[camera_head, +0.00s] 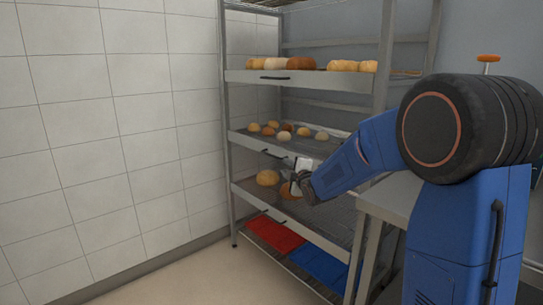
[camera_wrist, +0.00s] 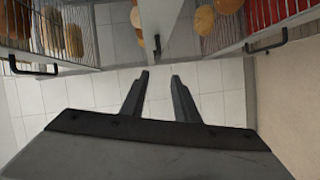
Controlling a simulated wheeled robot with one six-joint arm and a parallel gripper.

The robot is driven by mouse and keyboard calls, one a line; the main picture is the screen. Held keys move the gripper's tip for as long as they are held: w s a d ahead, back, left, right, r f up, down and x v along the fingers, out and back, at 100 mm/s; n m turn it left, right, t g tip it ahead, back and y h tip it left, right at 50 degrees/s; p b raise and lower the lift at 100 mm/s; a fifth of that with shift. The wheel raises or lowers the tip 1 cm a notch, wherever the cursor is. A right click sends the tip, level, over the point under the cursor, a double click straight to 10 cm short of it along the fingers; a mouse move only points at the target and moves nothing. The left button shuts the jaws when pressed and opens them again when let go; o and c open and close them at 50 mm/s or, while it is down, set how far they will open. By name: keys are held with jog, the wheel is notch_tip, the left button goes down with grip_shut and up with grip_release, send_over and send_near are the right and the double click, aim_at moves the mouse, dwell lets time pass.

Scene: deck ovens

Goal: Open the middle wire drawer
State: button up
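The middle wire drawer (camera_head: 250,140) is shut in the rack, with small round breads on it and a dark bar handle (camera_head: 273,153) on its front. In the wrist view its front panel (camera_wrist: 170,12) is seen edge-on, with the dark handle (camera_wrist: 157,45) just beyond the fingertips, roughly in line with the gap between them. My gripper (camera_head: 297,180) is in front of the rack, below and right of that handle in the head view. In the wrist view my gripper (camera_wrist: 160,77) has its two fingers apart, with nothing between them and not touching the handle.
The top drawer (camera_head: 300,82) holds loaves; its handle (camera_wrist: 30,69) shows at left in the wrist view. The lower drawer (camera_head: 300,231) holds larger breads; its handle (camera_wrist: 265,43) shows at right. Red (camera_head: 272,234) and blue (camera_head: 320,268) items lie below. A table (camera_head: 392,197) stands right.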

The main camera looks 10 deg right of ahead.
aim_at(272, 156)
jog(key=shift+n, duration=0.3)
jog(key=w+a, duration=0.1)
jog(key=w, duration=0.5)
jog(key=w+f, duration=0.1)
jog(key=w, duration=0.5)
jog(key=w+a, duration=0.1)
jog(key=w, duration=0.5)
jog(key=shift+w+a+f, duration=0.2)
jog(key=shift+w+a, duration=0.1)
jog(key=shift+w, duration=0.1)
grip_shut()
